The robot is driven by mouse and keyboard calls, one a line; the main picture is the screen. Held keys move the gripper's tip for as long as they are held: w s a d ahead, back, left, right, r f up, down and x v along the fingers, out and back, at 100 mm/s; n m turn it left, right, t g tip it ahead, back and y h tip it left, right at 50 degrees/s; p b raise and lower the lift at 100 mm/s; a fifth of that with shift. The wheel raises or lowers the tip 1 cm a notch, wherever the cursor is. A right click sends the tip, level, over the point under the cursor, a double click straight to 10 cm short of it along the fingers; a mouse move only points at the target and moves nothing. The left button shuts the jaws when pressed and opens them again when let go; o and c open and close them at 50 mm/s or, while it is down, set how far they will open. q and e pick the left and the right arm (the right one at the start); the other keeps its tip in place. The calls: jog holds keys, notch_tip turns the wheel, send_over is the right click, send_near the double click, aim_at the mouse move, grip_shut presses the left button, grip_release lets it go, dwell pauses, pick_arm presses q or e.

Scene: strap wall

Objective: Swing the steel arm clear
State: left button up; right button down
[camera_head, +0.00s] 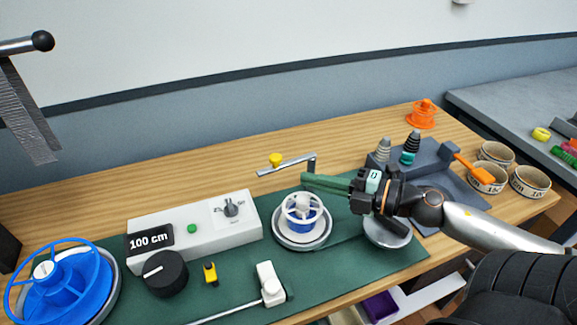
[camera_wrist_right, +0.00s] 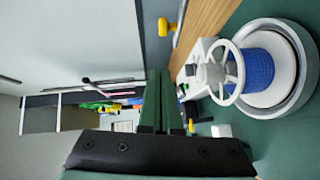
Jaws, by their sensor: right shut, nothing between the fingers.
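The steel arm (camera_head: 288,165) is a flat grey bar on a post behind the white-and-blue spool, pointing left, with a yellow knob (camera_head: 275,159) near its free end. My right gripper (camera_head: 306,181) has long green fingers, shut and empty, with tips just in front of the arm's post and above the spool's back edge; whether they touch the post is unclear. In the right wrist view the shut fingers (camera_wrist_right: 164,75) point away, with the yellow knob (camera_wrist_right: 164,27) above them and the spool (camera_wrist_right: 258,68) to the right. My left gripper is not in view.
The spool (camera_head: 304,222) sits on a round metal plate on the green mat (camera_head: 230,290). A white control box (camera_head: 190,250), black dial (camera_head: 164,273) and large blue reel (camera_head: 70,285) lie left. A dark tray (camera_head: 435,205) and round bowls (camera_head: 530,180) stand right. Bare wood lies behind the box.

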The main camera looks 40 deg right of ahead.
aim_at(273, 161)
jog(key=x, duration=0.3)
jog(key=shift+w+a, duration=0.15)
jog(key=shift+w, duration=0.15)
jog(key=w, duration=0.1)
jog(key=w+b, duration=0.1)
jog(key=shift+w+d+f, duration=0.25)
jog(key=shift+f, duration=0.05)
jog(key=shift+w+d+f, duration=0.15)
jog(key=shift+w+d, duration=0.05)
jog(key=shift+w, duration=0.55)
jog(key=shift+w+a+r+p, duration=0.1)
jog(key=shift+w+r+p, duration=0.2)
jog(key=shift+w+p, duration=0.2)
jog(key=shift+w+a+f+p, duration=0.1)
jog(key=shift+w+p, duration=0.25)
jog(key=shift+p, duration=0.1)
jog(key=shift+f, duration=0.2)
